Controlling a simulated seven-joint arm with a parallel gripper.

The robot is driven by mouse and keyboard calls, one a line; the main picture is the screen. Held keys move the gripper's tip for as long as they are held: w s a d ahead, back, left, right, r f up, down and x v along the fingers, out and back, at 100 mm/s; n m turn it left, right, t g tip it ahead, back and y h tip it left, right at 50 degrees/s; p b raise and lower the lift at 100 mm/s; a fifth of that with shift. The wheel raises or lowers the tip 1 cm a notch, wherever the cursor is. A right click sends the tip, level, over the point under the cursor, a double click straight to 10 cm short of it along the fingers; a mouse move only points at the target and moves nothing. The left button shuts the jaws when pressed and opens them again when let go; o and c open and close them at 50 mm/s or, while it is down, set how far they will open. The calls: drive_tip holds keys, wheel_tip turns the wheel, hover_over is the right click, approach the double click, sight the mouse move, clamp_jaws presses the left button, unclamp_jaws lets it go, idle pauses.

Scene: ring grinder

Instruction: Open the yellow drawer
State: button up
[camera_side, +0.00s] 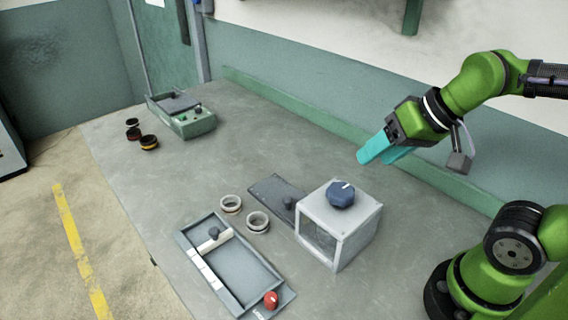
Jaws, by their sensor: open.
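My gripper (372,153), with teal fingers, hangs in the air above the right rear of the grey table. It is open with nothing between its fingers, and is apart from everything on the table. I cannot make out a drawer that is yellow. A pale box (354,241) with a dark blue knob (341,194) on top stands below and left of my gripper. A dark flat plate (263,189) with a small knob lies against the box's left side. A grey tray (252,304) with a white bar (207,270) and a red knob (271,299) lies at the front.
Two pale rings (231,204) (258,221) lie between tray and plate. A green device (186,117) stands at the far left, with several dark rings (148,142) beside it. The table's middle is clear. A green wall ledge (330,122) runs behind the table.

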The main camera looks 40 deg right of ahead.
sight(287, 198)
drive_tip(key=w+a+f+g, duration=0.1)
drive_tip(key=w+g, duration=0.1)
drive_tip(key=w, duration=0.4)
drive_tip(key=w+a+f+n+g+h, duration=0.1)
drive_tip(key=w+a+g, duration=0.1)
drive_tip(key=w, duration=0.3)
drive_tip(key=w+a+f+g+h, duration=0.1)
drive_tip(key=w+a+g, duration=0.1)
drive_tip(key=w, duration=0.4)
drive_tip(key=shift+w+a+f+n, duration=0.25)
drive_tip(key=shift+w+f+n, duration=0.05)
drive_tip(key=shift+f, duration=0.05)
drive_tip(key=shift+c, duration=0.2)
drive_tip(key=shift+g, duration=0.3)
drive_tip(key=f, duration=1.5)
drive_tip(key=shift+w+f, duration=0.15)
drive_tip(key=shift+w, duration=0.25)
drive_tip(key=shift+c, duration=0.4)
clamp_jaws()
